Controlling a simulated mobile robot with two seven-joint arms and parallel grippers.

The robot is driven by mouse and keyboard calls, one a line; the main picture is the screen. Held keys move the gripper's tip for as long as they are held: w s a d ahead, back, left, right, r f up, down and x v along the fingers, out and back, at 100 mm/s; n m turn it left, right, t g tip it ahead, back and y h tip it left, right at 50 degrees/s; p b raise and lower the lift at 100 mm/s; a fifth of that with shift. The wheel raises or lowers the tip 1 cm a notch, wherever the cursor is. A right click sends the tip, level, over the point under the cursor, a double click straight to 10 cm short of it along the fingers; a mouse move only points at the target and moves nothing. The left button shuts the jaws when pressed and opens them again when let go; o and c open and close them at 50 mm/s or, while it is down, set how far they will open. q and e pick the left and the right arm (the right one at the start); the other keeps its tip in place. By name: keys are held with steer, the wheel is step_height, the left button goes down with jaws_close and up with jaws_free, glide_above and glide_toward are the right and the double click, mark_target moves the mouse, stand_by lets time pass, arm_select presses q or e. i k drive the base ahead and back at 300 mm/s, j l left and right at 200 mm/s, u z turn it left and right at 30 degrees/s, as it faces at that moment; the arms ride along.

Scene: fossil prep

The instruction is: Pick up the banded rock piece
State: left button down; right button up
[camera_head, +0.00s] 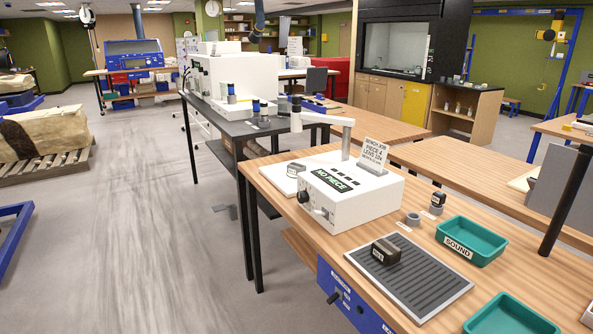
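No piece in the head view shows clear banding at this size. A dark block (386,251) with a pale mark on its front sits on the grey ribbed mat (435,293) at the front of the wooden bench. A small dark-topped grey piece (437,203) and a short grey ring-like piece (413,219) stand behind the mat. I cannot tell which of these, if any, is the banded rock piece. Neither of my grippers is in view.
A white instrument (350,202) reading "NO PIECE" stands behind the mat, with a sign (372,155) on it. A green tray (472,241) marked "SOUND" and another green tray (508,316) lie right. A black post (567,195) rises at right.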

mark_target(294, 168)
steer(key=i+j+z, duration=0.2)
steer(key=z, duration=0.25)
steer(key=i+j+z, duration=0.15)
steer(key=j+z, duration=0.2)
steer(key=z, duration=0.15)
steer(key=i+j+z, duration=0.1)
steer(key=j, duration=0.35)
steer(key=i+j+z, duration=0.1)
steer(key=j, duration=0.3)
steer(key=i+j+z, duration=0.15)
steer(key=j, duration=0.3)
steer(key=i+j+z, duration=0.1)
steer(key=j, duration=0.35)
steer(key=i+j, duration=0.1)
steer(key=j, duration=0.5)
steer(key=i+j, duration=0.1)
steer(key=j, duration=0.5)
steer(key=i+j, duration=0.1)
steer(key=j, duration=0.55)
steer(key=i+z, duration=0.05)
